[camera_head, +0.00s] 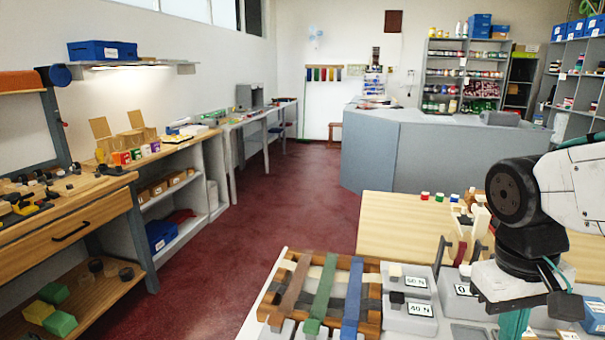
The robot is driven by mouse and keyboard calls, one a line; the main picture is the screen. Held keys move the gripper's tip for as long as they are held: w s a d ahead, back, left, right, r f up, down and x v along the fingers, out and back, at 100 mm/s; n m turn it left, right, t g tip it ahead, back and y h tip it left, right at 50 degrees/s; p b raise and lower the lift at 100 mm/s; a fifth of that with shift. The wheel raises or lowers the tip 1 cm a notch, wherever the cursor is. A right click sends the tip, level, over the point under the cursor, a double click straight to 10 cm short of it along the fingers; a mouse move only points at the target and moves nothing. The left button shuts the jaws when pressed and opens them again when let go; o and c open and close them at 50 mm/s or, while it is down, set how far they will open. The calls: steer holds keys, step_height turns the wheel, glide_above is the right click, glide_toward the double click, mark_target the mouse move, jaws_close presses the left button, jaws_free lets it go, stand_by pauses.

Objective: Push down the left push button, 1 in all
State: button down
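Grey boxes with raised buttons stand on the counter at the lower right. One box (424,272), labelled what looks like 50 N, has a pale button (395,270). The box in front of it (410,322), labelled 40 N, has a black button (397,297). Another grey box (455,303) is to their right, partly hidden by my arm. I cannot tell which one is the left push button. My gripper (515,320) hangs over the counter to the right of these boxes, apart from them. Its fingertips run out of the bottom edge, so its opening is hidden.
A wooden rack (372,318) with brown, green and blue strips stands left of the boxes. Behind is a wooden tabletop (390,220) with small coloured jars (439,197). A workbench (70,225) lines the left wall. The red floor (300,200) between is clear.

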steer(key=s+a+r+t+y, duration=0.1)
steer(key=s+a+r+t, duration=0.1)
steer(key=s+a+r, duration=0.1)
steer(key=shift+s, duration=0.75)
stand_by(1.2)
